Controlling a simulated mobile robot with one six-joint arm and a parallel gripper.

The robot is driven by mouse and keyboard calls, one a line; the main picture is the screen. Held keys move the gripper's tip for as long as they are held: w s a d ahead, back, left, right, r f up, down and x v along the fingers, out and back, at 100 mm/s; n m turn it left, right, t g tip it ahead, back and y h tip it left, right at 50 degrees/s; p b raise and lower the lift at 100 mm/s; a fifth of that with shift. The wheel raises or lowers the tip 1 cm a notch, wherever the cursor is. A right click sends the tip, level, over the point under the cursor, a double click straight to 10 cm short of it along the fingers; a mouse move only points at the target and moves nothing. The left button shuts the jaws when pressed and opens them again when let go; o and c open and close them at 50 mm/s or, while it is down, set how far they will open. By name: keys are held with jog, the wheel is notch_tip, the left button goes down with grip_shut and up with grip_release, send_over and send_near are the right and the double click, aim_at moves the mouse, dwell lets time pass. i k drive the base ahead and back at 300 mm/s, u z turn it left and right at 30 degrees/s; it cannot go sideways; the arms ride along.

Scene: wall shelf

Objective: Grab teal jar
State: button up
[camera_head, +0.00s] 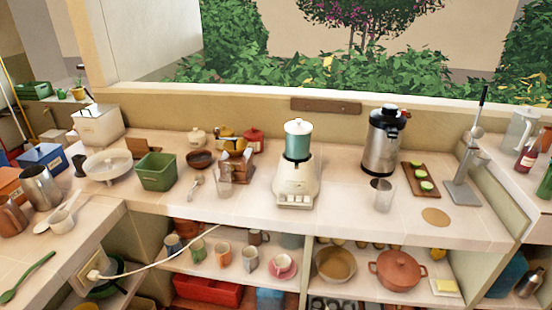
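The teal jar (298,146) stands upright on a cream blender base (295,183) in the middle of the counter. A white lid (298,126) covers its top. The jar looks seated on the base's dark collar. My gripper is not in view.
A steel urn (383,142) and a clear glass (381,195) stand to the right. A wooden grinder (236,162) and red canister (253,141) are left. The counter (335,215) is bare in front of the blender. A white cord (160,268) crosses the shelves below.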

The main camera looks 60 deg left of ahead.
aim_at(298, 147)
jog(key=k, duration=1.05)
jog(key=u, duration=2.5)
jog(key=i, duration=0.45)
jog(key=z, duration=0.15)
